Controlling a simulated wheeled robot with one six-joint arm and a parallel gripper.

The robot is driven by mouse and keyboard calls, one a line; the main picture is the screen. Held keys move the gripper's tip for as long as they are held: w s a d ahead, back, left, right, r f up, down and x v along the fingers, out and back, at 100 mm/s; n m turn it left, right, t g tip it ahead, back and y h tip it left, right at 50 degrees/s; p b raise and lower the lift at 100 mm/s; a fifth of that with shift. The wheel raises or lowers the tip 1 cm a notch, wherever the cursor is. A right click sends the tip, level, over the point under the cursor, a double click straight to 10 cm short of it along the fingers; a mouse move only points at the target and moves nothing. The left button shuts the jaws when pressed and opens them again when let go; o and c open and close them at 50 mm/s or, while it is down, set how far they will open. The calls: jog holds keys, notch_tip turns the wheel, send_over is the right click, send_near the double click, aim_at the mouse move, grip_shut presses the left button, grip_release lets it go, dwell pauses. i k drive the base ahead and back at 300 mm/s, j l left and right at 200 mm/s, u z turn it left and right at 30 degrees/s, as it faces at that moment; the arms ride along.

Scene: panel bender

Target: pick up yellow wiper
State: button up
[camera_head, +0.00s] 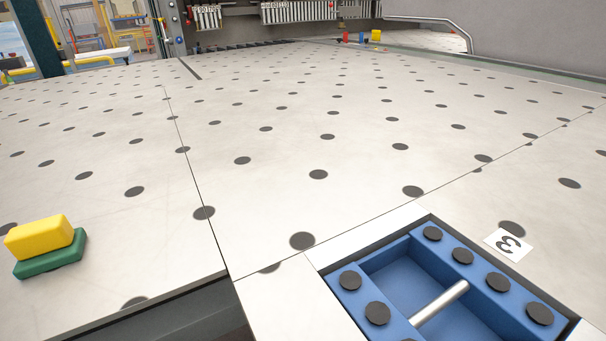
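A yellow block (39,236) with a green base (50,262) under it, which looks like the yellow wiper, lies on the pale table (95,225) at the lower left. A small yellow block (376,35) also stands far off at the back of the table, beside small blue and red items; it is too small to tell what it is. My gripper is not in view, so its state and its distance to either yellow thing do not show.
A blue recessed tray (440,262) with black round pads and a metal rod (440,303) sits at the lower right. A label (508,244) lies beside it. A dark gap runs along the table's front edge. Machine tooling (297,12) stands at the back; the middle is clear.

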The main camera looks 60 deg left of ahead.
aim_at(48, 244)
jog(key=u, duration=2.5)
